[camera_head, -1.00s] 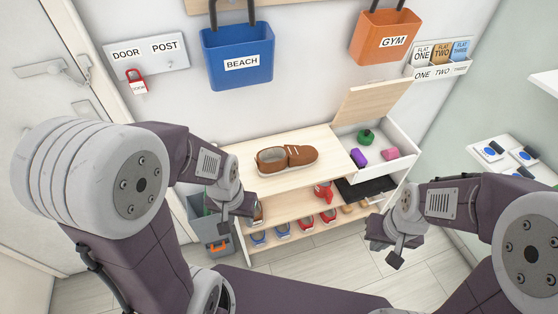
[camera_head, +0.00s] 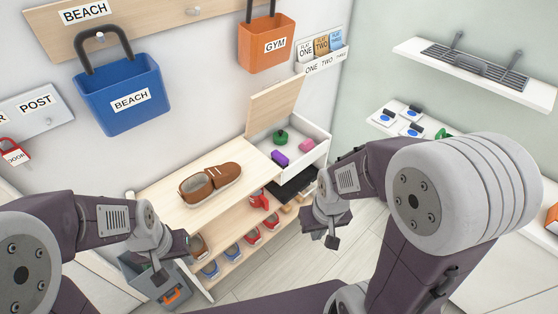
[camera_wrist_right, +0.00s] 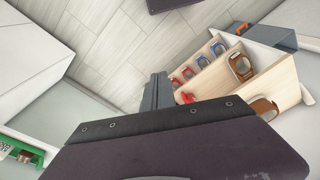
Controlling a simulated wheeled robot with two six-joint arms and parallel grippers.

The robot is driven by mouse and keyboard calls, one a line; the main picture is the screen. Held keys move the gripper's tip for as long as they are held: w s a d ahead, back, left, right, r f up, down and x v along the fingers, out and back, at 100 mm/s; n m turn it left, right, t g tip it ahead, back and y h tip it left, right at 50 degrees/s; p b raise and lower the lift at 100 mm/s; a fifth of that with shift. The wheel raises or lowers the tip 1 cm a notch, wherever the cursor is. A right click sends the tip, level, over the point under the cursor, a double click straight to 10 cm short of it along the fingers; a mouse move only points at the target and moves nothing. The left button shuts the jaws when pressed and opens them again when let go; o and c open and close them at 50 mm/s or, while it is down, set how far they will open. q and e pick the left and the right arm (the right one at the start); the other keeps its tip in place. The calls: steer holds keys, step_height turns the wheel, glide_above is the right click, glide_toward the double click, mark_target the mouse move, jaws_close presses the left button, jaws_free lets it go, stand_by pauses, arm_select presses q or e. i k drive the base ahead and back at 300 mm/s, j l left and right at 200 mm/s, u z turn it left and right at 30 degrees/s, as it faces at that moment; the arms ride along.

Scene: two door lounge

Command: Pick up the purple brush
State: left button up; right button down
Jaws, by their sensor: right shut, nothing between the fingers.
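The purple brush (camera_head: 280,160) lies in an open white compartment (camera_head: 318,152) at the right end of the wooden shoe bench. A green round item (camera_head: 281,137) and a pink block (camera_head: 306,145) lie in the same compartment, apart from it. My right gripper (camera_head: 331,240) hangs in front of the bench, below and to the right of the brush, shut and empty. The brush is not seen in the right wrist view, which shows my right gripper's fingers (camera_wrist_right: 156,92) together over the floor. My left gripper (camera_head: 160,275) is at the lower left, its jaw state unclear.
Small red and blue shoes sit on the shelves below. A raised wooden lid (camera_head: 274,106) stands behind the compartment. A grey bin (camera_head: 160,290) stands at the bench's left end.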

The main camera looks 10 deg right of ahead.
mark_target(280, 159)
steer(key=i+l+u, duration=0.45)
steer(key=l, duration=0.15)
steer(key=i+l+u, duration=0.1)
steer(key=l+u, duration=0.3)
steer(key=l, duration=0.25)
steer(key=i+l+u, duration=0.1)
steer(key=l+u, duration=0.35)
steer(key=l, duration=0.3)
steer(key=l+u, duration=0.4)
steer(key=l, duration=0.35)
steer(key=k+l+u, duration=0.1)
steer(key=l+u, duration=0.35)
steer(key=l, duration=0.35)
